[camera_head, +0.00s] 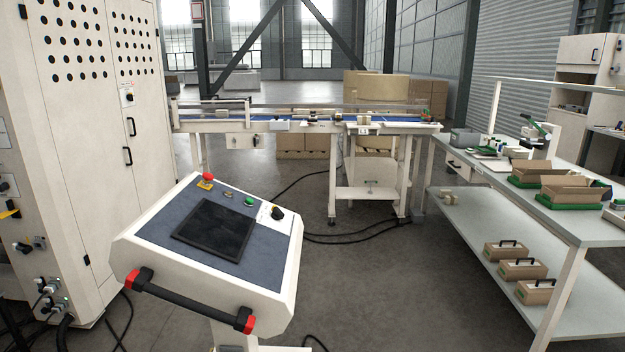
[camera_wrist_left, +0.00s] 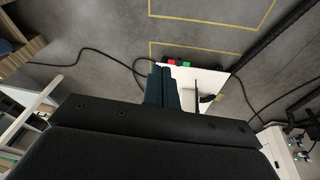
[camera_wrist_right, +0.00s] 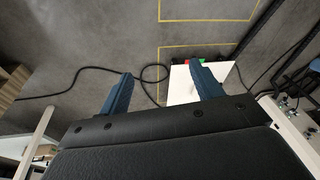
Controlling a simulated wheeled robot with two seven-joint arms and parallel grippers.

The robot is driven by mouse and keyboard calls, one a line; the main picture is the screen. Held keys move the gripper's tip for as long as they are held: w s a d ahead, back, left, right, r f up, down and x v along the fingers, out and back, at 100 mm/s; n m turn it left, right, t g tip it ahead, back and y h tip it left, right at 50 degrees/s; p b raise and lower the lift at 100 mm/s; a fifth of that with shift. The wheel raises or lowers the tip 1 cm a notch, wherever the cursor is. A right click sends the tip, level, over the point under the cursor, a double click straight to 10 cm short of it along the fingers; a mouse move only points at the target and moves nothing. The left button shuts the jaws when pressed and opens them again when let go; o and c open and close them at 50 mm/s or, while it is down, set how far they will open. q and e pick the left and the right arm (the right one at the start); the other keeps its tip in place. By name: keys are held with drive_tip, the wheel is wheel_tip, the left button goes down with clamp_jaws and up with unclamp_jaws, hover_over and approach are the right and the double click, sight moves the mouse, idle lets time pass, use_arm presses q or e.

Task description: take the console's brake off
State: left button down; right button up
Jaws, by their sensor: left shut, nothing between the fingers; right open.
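The console (camera_head: 285,270) stands at the lower middle of the head view, with a dark screen (camera_head: 214,230), a red button (camera_head: 207,177), a green button (camera_head: 249,201), a black knob (camera_head: 277,212) and a black handle bar (camera_head: 190,304) with red ends. Its foot is out of that view. In the left wrist view a white part (camera_wrist_left: 205,76) on the floor has a red piece (camera_wrist_left: 171,61) and a green piece (camera_wrist_left: 186,64) at its edge. My left gripper (camera_wrist_left: 161,75) is shut and empty. My right gripper (camera_wrist_right: 160,75) is open and empty, one finger partly covering the white part.
A tall perforated cabinet (camera_head: 95,160) stands left of the console. A conveyor (camera_head: 300,124) runs behind it. A workbench (camera_head: 545,205) with boxes stands on the right. Black cables (camera_head: 350,238) lie on the floor; the floor between console and workbench is otherwise clear.

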use_arm(q)
drive_tip(key=shift+s+f, duration=0.2)
drive_tip(key=shift+s, duration=0.35)
use_arm(e)
drive_tip(key=shift+r, duration=0.1)
